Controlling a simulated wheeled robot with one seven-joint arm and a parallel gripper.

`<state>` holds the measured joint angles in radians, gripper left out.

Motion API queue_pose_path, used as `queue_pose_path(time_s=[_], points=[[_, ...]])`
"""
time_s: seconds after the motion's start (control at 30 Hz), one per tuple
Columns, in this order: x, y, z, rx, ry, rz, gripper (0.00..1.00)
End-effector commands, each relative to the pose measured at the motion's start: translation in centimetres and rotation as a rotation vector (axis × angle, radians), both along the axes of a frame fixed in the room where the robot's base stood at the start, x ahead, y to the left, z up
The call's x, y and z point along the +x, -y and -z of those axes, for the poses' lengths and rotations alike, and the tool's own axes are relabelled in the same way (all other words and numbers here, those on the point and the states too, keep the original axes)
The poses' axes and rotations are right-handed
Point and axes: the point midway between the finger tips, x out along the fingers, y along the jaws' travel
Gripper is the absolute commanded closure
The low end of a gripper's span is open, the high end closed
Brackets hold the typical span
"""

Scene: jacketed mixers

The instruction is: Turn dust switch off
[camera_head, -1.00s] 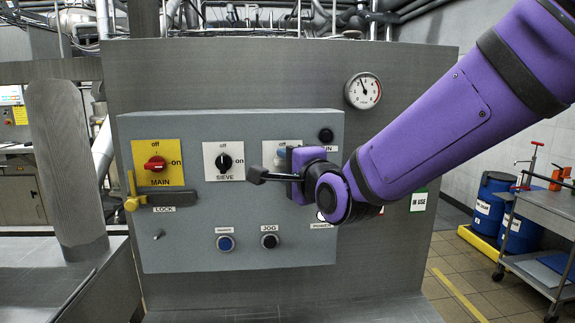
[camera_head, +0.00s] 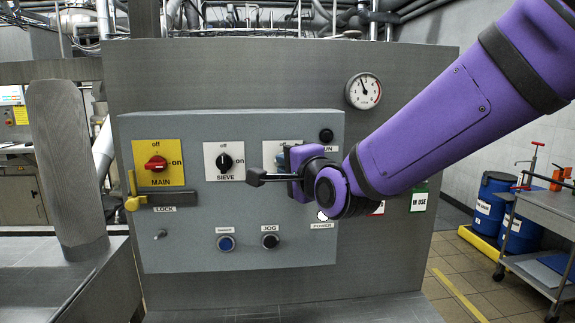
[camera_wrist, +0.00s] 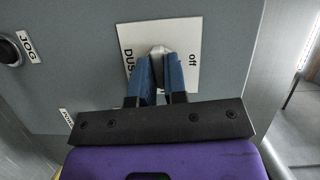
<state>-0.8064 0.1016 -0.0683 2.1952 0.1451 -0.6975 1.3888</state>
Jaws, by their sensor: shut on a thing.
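The dust switch has a white plate marked "off" (camera_head: 283,147), right of the sieve switch on the grey control panel. In the head view my gripper (camera_head: 281,161) covers its knob and most of its label. In the wrist view the plate (camera_wrist: 187,48) appears turned sideways, with "off" at right and part of "DUST" at left. A grey knob (camera_wrist: 159,53) stands between the blue fingertips. My gripper (camera_wrist: 160,70) is shut on this knob. The knob's exact pointing direction is hidden by the fingers.
Left of it are the black sieve switch (camera_head: 224,162) and the red main switch (camera_head: 156,164), with a yellow lock handle (camera_head: 133,194) below. A blue button (camera_head: 226,243) and the JOG button (camera_head: 270,241) sit lower. A gauge (camera_head: 362,91) is at upper right.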

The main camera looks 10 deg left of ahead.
Motion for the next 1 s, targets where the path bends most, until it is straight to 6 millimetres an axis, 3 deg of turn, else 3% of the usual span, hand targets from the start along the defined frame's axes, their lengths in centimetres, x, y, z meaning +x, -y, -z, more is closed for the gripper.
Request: queue_pose_path(time_s=[1.0], points=[[-0.09, -0.24, -0.37, -0.753, 0.191, 0.000, 1.00]])
